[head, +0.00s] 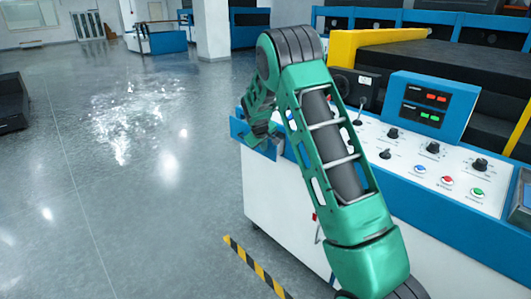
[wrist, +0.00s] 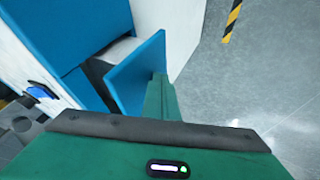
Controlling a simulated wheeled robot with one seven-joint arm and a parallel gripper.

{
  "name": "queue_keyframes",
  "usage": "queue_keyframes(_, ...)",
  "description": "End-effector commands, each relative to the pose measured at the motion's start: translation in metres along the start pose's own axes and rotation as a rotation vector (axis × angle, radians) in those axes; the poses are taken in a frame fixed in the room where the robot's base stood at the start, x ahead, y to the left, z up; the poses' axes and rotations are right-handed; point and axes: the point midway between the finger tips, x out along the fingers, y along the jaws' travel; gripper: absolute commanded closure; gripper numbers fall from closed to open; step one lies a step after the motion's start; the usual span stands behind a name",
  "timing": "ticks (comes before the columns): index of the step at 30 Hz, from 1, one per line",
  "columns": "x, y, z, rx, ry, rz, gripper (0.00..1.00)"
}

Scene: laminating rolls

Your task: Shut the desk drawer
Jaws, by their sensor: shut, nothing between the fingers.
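The desk drawer shows in the wrist view as a blue front panel (wrist: 135,78) standing out from the blue and white desk, with a gap and a pale inside behind it. The drawer is open. In the head view its blue front (head: 240,131) juts out at the left end of the white desk (head: 272,195), partly hidden by my arm. My gripper (wrist: 158,97) is shut and empty, with its green fingers at the outer side of the drawer front, near its right edge. I cannot tell whether they touch it.
The desk top carries a control panel with knobs and buttons (head: 448,182) and a blue display box (head: 430,105). A yellow frame (head: 375,40) stands behind. A black and yellow floor stripe (head: 257,268) runs beside the desk.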

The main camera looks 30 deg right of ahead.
Motion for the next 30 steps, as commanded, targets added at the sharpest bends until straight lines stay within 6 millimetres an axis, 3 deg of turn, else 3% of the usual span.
queue_keyframes(3, 0.011, 0.019, -0.001, 0.001, 0.001, 0.000, 1.00)
queue_keyframes(10, 0.023, 0.043, -0.001, 0.000, 0.002, 0.000, 1.00)
queue_keyframes(30, 0.027, 0.051, -0.002, 0.000, 0.003, 0.007, 1.00)
